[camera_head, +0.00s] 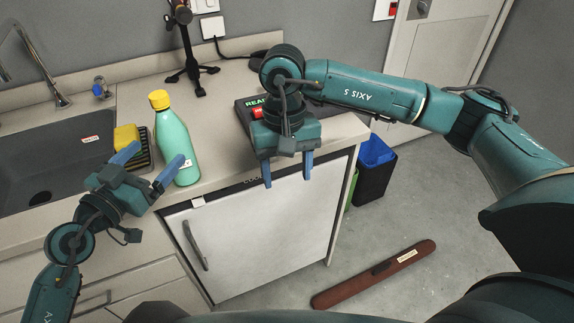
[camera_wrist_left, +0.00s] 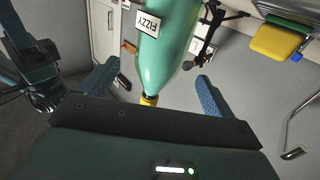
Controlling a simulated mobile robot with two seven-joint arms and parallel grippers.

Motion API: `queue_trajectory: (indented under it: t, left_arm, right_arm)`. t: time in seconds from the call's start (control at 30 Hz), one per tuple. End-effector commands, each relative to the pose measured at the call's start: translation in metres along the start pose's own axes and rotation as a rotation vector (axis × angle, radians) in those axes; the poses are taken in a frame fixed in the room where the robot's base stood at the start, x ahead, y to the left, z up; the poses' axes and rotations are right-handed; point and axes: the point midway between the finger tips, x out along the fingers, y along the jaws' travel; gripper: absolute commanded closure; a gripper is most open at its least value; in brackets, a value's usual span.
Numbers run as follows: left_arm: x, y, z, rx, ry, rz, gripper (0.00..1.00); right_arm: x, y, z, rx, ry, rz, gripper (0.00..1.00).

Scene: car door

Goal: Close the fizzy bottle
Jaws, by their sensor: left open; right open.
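The fizzy bottle (camera_head: 172,145) is green and stands upright on the counter by the sink. Its yellow cap (camera_head: 159,99) sits at the top of the neck; I cannot tell how tightly. In the left wrist view the bottle (camera_wrist_left: 165,50) appears upside down, with a FIZZY label and the cap (camera_wrist_left: 148,100) near the gripper's palm edge. My left gripper (camera_head: 152,163) is open at the bottle's lower front, its fingers pointing towards it; contact is unclear. My right gripper (camera_head: 287,182) is open and empty, pointing down near the counter's front edge, right of the bottle.
A yellow sponge (camera_head: 126,138) in a dark holder stands left of the bottle, beside the sink (camera_head: 50,165). A black stand (camera_head: 190,60) is behind. A dark device (camera_head: 247,108) lies near my right gripper. A white appliance front (camera_head: 265,240) is below the counter.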

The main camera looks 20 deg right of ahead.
Motion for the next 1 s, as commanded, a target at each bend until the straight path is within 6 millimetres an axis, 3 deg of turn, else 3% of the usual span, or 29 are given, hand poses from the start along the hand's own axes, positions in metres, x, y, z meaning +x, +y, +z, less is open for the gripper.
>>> queue_trajectory:
  t: [0.2, 0.4, 1.0]
  left_arm:
    - [-0.045, 0.001, 0.001, 0.001, -0.004, 0.000, 0.11]
    - [-0.063, 0.000, 0.001, 0.001, -0.002, 0.000, 0.11]
    - [-0.066, 0.001, 0.001, 0.001, 0.001, 0.000, 0.11]
  right_arm:
    - [-0.003, 0.000, 0.000, 0.000, 0.000, 0.000, 0.42]
    - [-0.003, 0.000, 0.000, 0.000, 0.000, 0.000, 0.42]
    - [-0.001, -0.003, 0.002, 0.003, -0.008, -0.011, 0.42]
